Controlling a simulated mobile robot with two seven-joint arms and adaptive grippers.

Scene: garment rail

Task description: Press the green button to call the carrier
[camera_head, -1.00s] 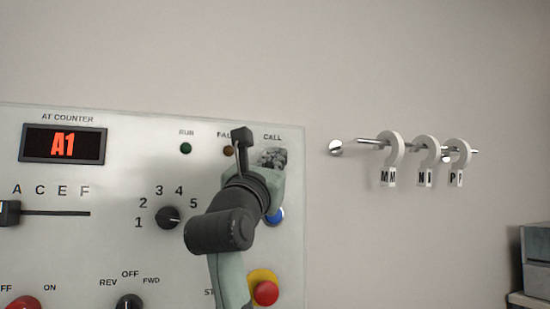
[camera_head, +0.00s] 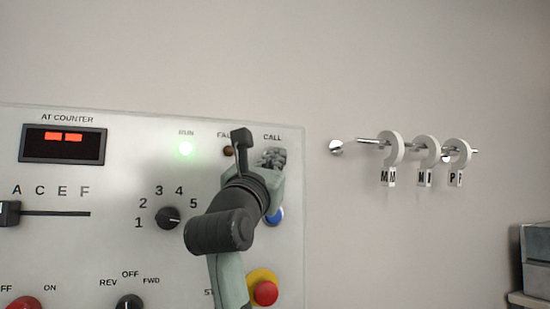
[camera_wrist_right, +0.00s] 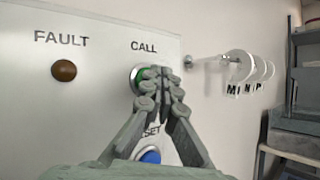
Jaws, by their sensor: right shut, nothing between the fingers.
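The green button (camera_wrist_right: 143,73) sits under the CALL label in the right wrist view, in a pale ring on the panel. My right gripper (camera_wrist_right: 163,80) is shut and empty, its fingertips at the button and partly covering it; I cannot tell exactly how far it is pressed in. In the head view my right gripper (camera_head: 270,158) is at the panel below CALL and its wrist hides the button. My left gripper is not in view.
A blue RESET button (camera_wrist_right: 151,156) is just below, and a red stop button (camera_head: 265,292) on yellow is lower. A brown FAULT lamp (camera_wrist_right: 64,70) is unlit. Right of the panel, a wall rail (camera_head: 368,141) holds white lettered hooks (camera_head: 428,150).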

